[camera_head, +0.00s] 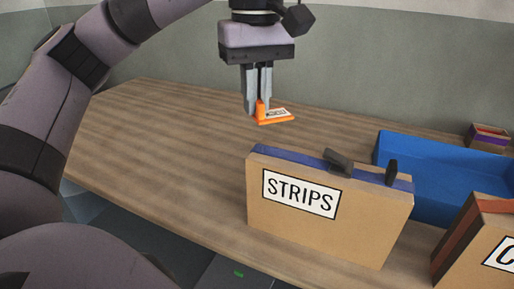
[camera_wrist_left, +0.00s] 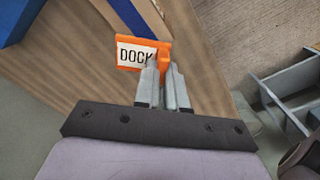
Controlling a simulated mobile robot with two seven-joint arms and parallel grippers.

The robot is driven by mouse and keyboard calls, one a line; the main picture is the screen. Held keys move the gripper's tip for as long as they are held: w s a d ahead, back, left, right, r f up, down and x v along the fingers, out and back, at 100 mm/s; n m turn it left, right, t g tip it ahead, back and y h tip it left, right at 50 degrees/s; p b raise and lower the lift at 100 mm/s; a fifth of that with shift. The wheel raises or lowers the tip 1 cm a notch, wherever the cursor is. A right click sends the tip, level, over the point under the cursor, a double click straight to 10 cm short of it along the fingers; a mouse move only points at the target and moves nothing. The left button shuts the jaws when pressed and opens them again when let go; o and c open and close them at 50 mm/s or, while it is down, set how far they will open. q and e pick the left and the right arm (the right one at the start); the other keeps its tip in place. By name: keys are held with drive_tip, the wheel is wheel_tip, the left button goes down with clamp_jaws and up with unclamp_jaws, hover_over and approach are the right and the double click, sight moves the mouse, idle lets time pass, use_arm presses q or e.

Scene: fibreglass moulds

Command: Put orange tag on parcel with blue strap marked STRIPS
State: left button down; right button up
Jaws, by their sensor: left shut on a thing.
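My left gripper (camera_head: 259,104) is shut on the orange tag (camera_head: 275,121) and holds it in the air, above and a little left of the parcel marked STRIPS. In the left wrist view the tag (camera_wrist_left: 128,66) reads DOCK and sits between the fingertips (camera_wrist_left: 164,66). The STRIPS parcel (camera_head: 320,232) is a brown box standing upright on the table, with a blue strap (camera_head: 290,160) along its top and dark fittings on it. The tag and the parcel are apart. My right gripper is in neither view.
A blue tray (camera_head: 440,160) stands behind the parcel on the right. Another brown parcel (camera_head: 465,250) with a reddish strap is at the right edge, its label cut off. A small box (camera_head: 488,138) sits at the back right. The wooden table (camera_head: 150,130) is clear on the left.

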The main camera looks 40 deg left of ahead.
sight(256, 152)
use_arm(q)
wheel_tip(256, 152, down, 3)
drive_tip(key=shift+b, duration=0.35)
drive_tip(key=shift+f+b, duration=0.4)
drive_tip(key=shift+f, duration=1.35)
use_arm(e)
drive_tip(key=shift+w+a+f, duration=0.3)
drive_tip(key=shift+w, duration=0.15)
use_arm(q)
drive_tip(key=shift+f, duration=0.2)
drive_tip(key=c, duration=1.2)
unclamp_jaws()
drive_tip(key=shift+r, duration=0.1)
